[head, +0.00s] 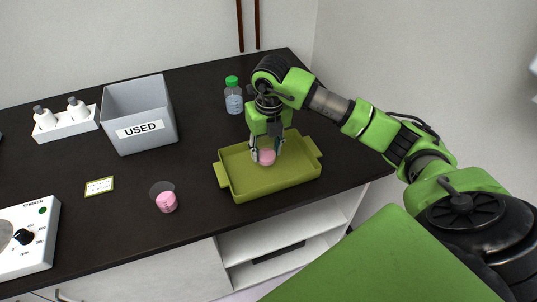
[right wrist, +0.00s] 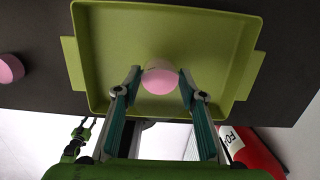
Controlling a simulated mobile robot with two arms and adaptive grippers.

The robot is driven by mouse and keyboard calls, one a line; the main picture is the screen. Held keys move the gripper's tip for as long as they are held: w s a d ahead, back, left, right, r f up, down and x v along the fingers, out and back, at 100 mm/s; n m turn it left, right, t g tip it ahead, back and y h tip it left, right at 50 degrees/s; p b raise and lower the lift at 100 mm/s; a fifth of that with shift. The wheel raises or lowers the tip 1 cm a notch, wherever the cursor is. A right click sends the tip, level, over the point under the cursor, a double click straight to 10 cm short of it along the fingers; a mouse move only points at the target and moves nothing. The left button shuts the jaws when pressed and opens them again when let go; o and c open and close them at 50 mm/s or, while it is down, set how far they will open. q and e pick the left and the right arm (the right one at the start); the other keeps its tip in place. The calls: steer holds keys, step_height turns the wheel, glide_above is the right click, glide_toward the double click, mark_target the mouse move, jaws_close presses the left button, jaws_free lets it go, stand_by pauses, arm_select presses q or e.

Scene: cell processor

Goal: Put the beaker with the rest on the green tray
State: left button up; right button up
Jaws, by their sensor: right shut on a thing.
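The green tray (head: 236,188) lies on the dark counter near its right end; it also shows in the right wrist view (right wrist: 90,40). My right gripper (head: 265,156) points down over the tray, shut on a small clear beaker with pink contents (head: 267,157). In the right wrist view this beaker (right wrist: 160,78) sits between the two fingertips. It is inside the tray's outline; I cannot tell whether it touches the floor. A second beaker with pink contents (head: 166,201) stands on the counter left of the tray. A small green-black gripper (right wrist: 83,132), apparently my left, shows below the counter edge.
A grey bin marked USED (head: 140,100), a white rack with bottles (head: 66,122) and a green-capped bottle (head: 234,98) stand behind. A white device (head: 35,240) and a small card (head: 99,186) are at left. A red object (right wrist: 255,155) is beyond the counter edge.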

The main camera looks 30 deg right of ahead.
mark_target(269, 158)
steer(key=f+p, duration=0.2)
steer(key=f, duration=0.1)
steer(key=shift+d, duration=0.4)
steer(key=shift+f, duration=0.5)
steer(key=shift+f, duration=0.15)
steer(key=o, duration=1.2)
